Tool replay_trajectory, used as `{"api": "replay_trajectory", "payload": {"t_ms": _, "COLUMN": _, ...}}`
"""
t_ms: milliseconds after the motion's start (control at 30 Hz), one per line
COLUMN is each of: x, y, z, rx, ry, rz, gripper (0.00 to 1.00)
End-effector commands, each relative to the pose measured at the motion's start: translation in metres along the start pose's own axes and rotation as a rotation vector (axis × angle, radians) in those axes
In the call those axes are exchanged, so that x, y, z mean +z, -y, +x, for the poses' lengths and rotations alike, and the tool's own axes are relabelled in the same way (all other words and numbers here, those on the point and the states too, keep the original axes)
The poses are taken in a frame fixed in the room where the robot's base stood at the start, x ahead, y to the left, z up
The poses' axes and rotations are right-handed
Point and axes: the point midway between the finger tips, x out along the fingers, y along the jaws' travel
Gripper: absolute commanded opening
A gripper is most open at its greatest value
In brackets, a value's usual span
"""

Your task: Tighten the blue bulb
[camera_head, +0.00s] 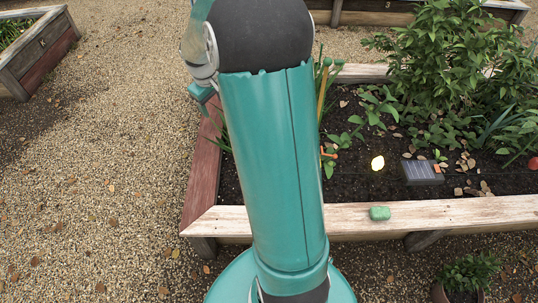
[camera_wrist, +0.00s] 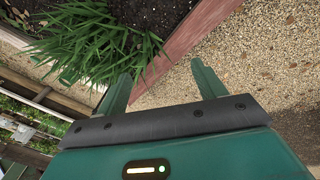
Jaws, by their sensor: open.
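No blue bulb shows in either view; my arm covers part of the bed in the head view. A glowing pale-yellow bulb (camera_head: 377,163) sits on the dark soil of the raised bed, left of a small dark solar panel (camera_head: 422,172). A red item (camera_head: 533,163) shows at the right edge. In the wrist view my gripper (camera_wrist: 163,80) is open, its two green fingers wide apart with nothing between them. It is by the bed's reddish side board (camera_wrist: 192,40) and a clump of long green leaves (camera_wrist: 95,45).
The raised bed has a pale wooden front edge (camera_head: 460,213) with a small green block (camera_head: 379,213) on it. Leafy plants (camera_head: 450,60) fill the back right. A potted plant (camera_head: 467,275) stands in front. Gravel (camera_head: 100,170) on the left is open.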

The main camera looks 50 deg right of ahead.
Motion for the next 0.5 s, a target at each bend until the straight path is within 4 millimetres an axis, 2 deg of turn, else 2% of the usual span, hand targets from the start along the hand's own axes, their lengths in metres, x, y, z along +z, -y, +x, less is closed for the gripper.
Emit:
{"api": "replay_trajectory", "payload": {"t_ms": 33, "x": 0.002, "y": -0.016, "z": 0.027, "rx": -0.012, "ry": 0.025, "rz": 0.006, "gripper": 0.69}}
{"api": "replay_trajectory", "payload": {"t_ms": 267, "x": 0.017, "y": -0.076, "z": 0.137, "rx": -0.061, "ry": 0.084, "rz": 0.012, "gripper": 0.69}}
{"api": "replay_trajectory", "payload": {"t_ms": 367, "x": 0.032, "y": -0.100, "z": 0.187, "rx": -0.087, "ry": 0.103, "rz": 0.021, "gripper": 0.69}}
{"api": "replay_trajectory", "payload": {"t_ms": 500, "x": 0.061, "y": -0.126, "z": 0.260, "rx": -0.128, "ry": 0.123, "rz": 0.040, "gripper": 0.69}}
